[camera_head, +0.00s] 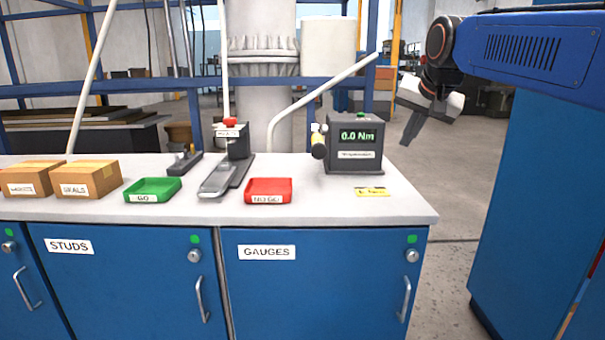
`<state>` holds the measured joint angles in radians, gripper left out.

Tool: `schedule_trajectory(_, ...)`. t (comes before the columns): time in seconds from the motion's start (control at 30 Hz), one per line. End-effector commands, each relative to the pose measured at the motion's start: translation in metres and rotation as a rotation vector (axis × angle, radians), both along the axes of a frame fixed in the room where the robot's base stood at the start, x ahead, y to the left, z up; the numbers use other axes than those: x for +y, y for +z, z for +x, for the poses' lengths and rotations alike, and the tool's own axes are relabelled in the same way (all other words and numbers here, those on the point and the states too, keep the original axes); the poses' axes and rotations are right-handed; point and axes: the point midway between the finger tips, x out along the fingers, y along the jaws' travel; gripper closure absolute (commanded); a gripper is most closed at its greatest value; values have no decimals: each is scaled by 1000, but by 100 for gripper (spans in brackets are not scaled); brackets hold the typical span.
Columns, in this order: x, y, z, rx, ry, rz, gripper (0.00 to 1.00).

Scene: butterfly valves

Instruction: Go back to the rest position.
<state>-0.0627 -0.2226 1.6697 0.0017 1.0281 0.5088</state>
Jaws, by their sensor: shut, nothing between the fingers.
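My gripper (408,138) hangs at the upper right, past the right end of the workbench (409,206). Its dark fingers point down and to the left and are shut with nothing between them. It is apart from the bench and from everything on it. My blue arm (535,52) reaches in from the right edge of the picture. No marker of a rest position shows.
On the bench stand a torque tester (354,157) reading 0.0 Nm, a red tray (269,189), a green tray (153,188), a grey tool stand (228,174), two cardboard boxes (87,180) and a yellow tag (372,192). Open floor (455,180) lies right of the bench.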

Motion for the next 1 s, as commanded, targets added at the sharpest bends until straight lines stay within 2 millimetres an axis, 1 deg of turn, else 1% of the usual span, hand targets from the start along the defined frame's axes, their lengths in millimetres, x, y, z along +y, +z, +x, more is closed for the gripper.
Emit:
schedule_trajectory(0.03, -4, -14, -22, 13, 17, -17, 100)
schedule_trajectory(0.17, -11, -53, -72, 49, 69, -65, 100)
schedule_trajectory(0.2, -13, -66, -87, 60, 86, -79, 100)
schedule_trajectory(0.27, -16, -86, -111, 76, 111, -100, 100)
schedule_trajectory(0.3, -18, -100, -126, 88, 129, -114, 100)
schedule_trajectory(0.37, -20, -120, -149, 103, 155, -134, 100)
schedule_trajectory(0.4, -22, -135, -165, 114, 172, -147, 100)
schedule_trajectory(0.47, -25, -157, -188, 131, 198, -166, 100)
schedule_trajectory(0.5, -26, -172, -203, 142, 216, -178, 100)
schedule_trajectory(0.57, -28, -196, -226, 159, 243, -196, 100)
schedule_trajectory(0.6, -29, -211, -241, 170, 261, -207, 100)
schedule_trajectory(0.67, -31, -234, -262, 185, 287, -223, 100)
schedule_trajectory(0.7, -31, -249, -275, 195, 303, -232, 100)
schedule_trajectory(0.8, -33, -279, -302, 214, 339, -252, 100)
schedule_trajectory(0.83, -33, -287, -308, 219, 347, -257, 100)
schedule_trajectory(0.9, -34, -300, -319, 229, 362, -265, 100)
schedule_trajectory(1.0, -35, -311, -328, 235, 374, -271, 100)
